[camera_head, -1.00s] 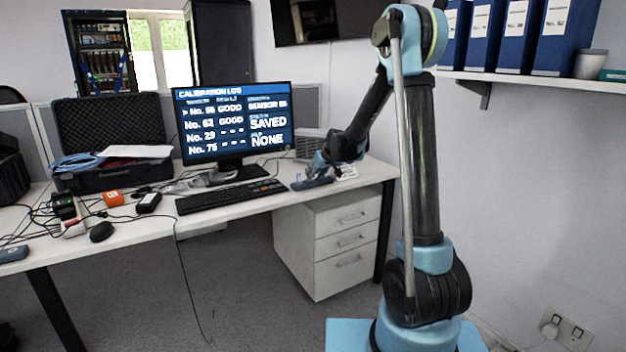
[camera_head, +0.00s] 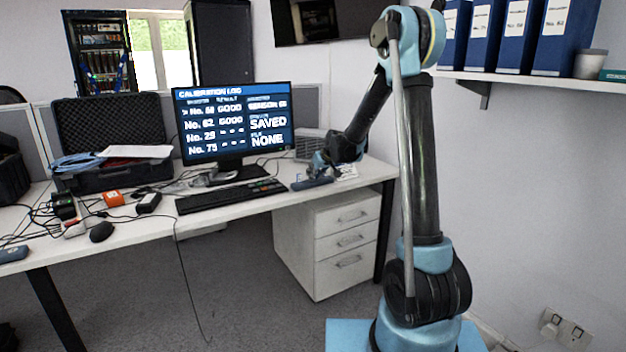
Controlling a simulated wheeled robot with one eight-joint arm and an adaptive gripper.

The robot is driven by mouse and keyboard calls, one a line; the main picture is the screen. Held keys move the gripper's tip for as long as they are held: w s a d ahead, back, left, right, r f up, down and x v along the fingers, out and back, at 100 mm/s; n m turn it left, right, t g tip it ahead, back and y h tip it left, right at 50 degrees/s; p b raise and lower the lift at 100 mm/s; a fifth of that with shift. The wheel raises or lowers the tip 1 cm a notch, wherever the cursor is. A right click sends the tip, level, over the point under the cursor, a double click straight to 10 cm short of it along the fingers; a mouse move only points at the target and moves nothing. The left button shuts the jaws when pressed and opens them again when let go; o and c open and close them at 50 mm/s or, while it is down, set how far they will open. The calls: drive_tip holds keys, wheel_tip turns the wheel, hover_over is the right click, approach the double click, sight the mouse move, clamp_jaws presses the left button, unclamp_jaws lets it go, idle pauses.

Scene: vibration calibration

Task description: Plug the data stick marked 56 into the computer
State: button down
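My gripper (camera_head: 315,174) is low over the right end of the desk, just right of the keyboard. It is small and dark here, and I cannot tell whether its fingers are open or shut. A dark blue flat item (camera_head: 311,184) is right at the fingertips; I cannot tell whether it is held or lies on the desk. No mark 56 is readable on any stick. The computer's monitor (camera_head: 235,125) stands on the desk and shows a calibration log with "SAVED" and "NONE". A blue-grey small item (camera_head: 12,254) lies at the desk's left front edge.
A black keyboard (camera_head: 230,196) lies before the monitor. A mouse (camera_head: 102,232), cables, an orange box (camera_head: 113,198) and an open black case (camera_head: 112,180) crowd the left side. A grey box (camera_head: 309,146) stands behind my gripper. A drawer unit (camera_head: 330,240) is under the desk.

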drive_tip(key=shift+s+r, duration=0.1)
drive_tip(key=shift+r, duration=0.4)
idle(0.6)
drive_tip(key=shift+r, duration=0.3)
idle(0.7)
drive_tip(key=shift+r, duration=1.7)
drive_tip(key=shift+r, duration=0.15)
